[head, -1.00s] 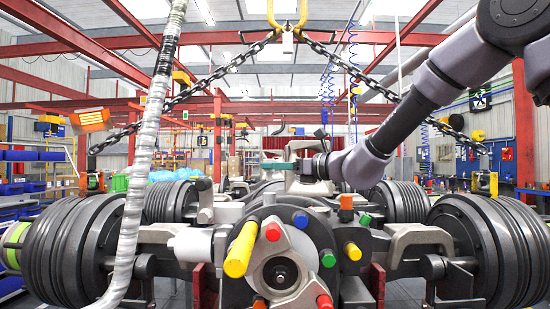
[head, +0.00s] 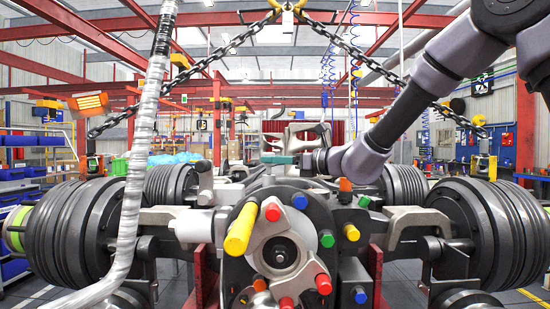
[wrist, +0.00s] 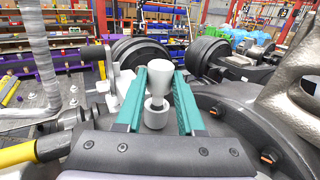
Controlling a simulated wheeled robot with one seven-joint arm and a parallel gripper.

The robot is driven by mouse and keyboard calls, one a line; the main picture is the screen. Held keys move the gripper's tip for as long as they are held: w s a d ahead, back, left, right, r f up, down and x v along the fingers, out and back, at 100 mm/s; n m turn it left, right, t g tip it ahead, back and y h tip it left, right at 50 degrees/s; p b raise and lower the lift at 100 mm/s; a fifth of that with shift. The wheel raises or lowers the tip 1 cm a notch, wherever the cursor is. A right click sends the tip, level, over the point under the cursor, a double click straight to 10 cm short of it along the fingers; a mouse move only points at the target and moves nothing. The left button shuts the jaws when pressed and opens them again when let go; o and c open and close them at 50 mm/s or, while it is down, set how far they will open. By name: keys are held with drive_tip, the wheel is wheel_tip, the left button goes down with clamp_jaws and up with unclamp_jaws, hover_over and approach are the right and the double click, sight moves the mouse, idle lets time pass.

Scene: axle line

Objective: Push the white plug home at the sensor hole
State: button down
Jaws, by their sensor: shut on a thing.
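The white plug (wrist: 158,68) shows in the wrist view, upright between the teal fingers of my gripper (wrist: 160,80). It has a wide pale top that narrows downward. A short grey-white round part (wrist: 156,113) sits directly below it; I cannot tell whether that is the plug's lower end or a boss on the housing. The plug cannot be made out there. The sensor hole is not visible, so how deep the plug sits cannot be told.
The axle housing (head: 318,215) carries yellow, red, blue and green caps. Ribbed black wheel drums (head: 85,230) flank it. A silvery wrapped hose (head: 140,170) hangs at left. Chains (head: 235,42) slope down on both sides. A grey arched part (head: 305,130) stands behind my gripper.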

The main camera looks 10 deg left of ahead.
drive_tip(key=shift+f, duration=1.2)
drive_tip(key=shift+f, duration=0.25)
drive_tip(key=shift+c, duration=2.2)
unclamp_jaws()
drive_tip(key=v, duration=1.1)
